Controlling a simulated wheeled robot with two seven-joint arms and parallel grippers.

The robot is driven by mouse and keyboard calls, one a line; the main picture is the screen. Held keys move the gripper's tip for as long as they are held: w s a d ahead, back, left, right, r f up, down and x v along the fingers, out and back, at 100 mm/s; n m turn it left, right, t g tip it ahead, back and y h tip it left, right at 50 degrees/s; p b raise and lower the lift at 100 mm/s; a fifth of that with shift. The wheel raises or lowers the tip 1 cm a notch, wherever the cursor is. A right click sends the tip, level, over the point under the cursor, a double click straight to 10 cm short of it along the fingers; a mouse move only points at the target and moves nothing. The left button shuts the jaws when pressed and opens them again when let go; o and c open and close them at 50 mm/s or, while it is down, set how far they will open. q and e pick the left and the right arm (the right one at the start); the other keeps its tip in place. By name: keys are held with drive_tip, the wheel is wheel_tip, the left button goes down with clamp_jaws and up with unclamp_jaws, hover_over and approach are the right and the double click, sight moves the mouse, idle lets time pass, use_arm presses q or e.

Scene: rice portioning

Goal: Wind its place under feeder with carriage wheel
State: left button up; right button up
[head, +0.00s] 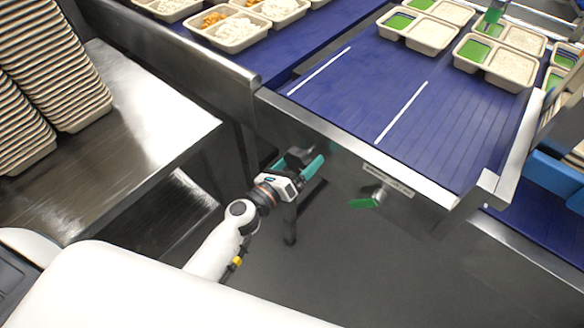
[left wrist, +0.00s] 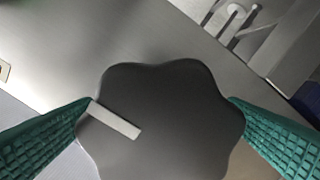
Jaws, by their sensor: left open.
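The carriage wheel (left wrist: 175,135) is a dark grey, lobed hand knob with one pale stripe. It fills the middle of the left wrist view, in front of a metal panel. The pale stripe (left wrist: 115,120) points to the upper left. My left gripper (head: 301,166) has teal fingers and is open, close to the front metal panel below the blue belt. In the left wrist view, its fingers stand on either side of the wheel; I cannot tell whether they touch it. In the head view, the gripper mostly hides the wheel. My right gripper is out of view.
Filled trays (head: 432,36) stand at the back of the blue belt (head: 400,90), which has two white lines. A green handle (head: 369,198) sits on the front panel right of my gripper. Stacked empty trays (head: 60,70) stand on the metal table (head: 150,110) at left.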

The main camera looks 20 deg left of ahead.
use_arm(q)
drive_tip(key=b+v, duration=0.2)
drive_tip(key=v, duration=1)
